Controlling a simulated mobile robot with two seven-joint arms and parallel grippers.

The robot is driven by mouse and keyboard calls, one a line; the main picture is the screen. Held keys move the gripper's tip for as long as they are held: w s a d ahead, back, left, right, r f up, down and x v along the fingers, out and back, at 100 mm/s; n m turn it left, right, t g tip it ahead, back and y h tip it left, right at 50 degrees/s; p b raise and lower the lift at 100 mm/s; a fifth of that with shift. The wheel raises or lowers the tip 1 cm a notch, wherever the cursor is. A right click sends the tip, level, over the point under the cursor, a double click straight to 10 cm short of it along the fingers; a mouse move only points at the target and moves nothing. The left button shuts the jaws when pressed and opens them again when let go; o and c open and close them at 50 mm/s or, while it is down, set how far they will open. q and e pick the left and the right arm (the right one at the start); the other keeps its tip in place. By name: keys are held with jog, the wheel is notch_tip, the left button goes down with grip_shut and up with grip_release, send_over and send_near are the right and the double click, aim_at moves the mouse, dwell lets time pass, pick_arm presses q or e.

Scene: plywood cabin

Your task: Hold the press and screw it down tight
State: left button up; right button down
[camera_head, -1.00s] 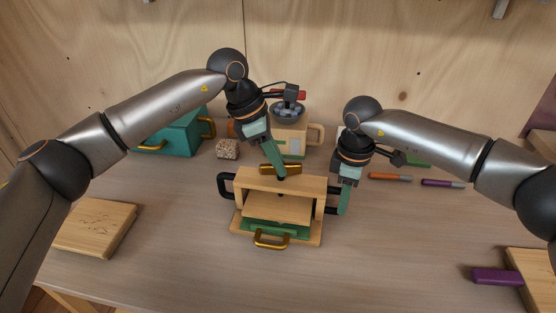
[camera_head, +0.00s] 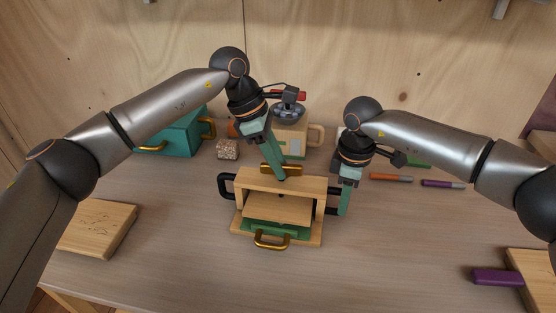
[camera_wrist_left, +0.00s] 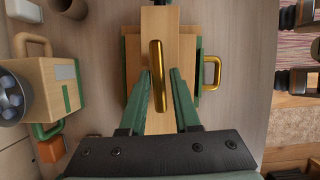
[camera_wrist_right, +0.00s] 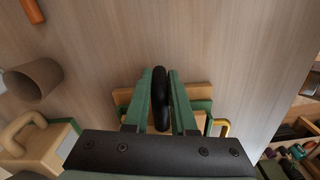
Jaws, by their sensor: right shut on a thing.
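The press is a wooden frame (camera_head: 308,186) with a flat wooden plate (camera_head: 277,208) over a green layer (camera_head: 262,227). A gold screw bar (camera_head: 294,169) lies roughly along its top beam; it also shows in the left wrist view (camera_wrist_left: 157,80). My left gripper (camera_head: 281,176) is open, with its fingers on either side of the bar and gaps visible. My right gripper (camera_head: 344,212) is shut on the press's right black side handle (camera_head: 331,211), seen between the fingers in the right wrist view (camera_wrist_right: 160,95). The left black handle (camera_head: 224,186) is free.
A gold pull (camera_head: 271,243) is at the press front. A wooden grinder (camera_head: 300,137) with a grey bowl stands behind, and a teal box (camera_head: 178,136) back left. A wooden board (camera_head: 98,228) lies left; markers (camera_head: 390,177) lie right. The front table is clear.

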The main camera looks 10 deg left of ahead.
pick_arm(q)
jog(key=shift+o, duration=1.3)
jog(key=shift+r, duration=0.1)
jog(key=v, duration=1.2)
pick_arm(e)
jog(key=c, duration=0.7)
grip_release()
jog(key=shift+o, duration=0.2)
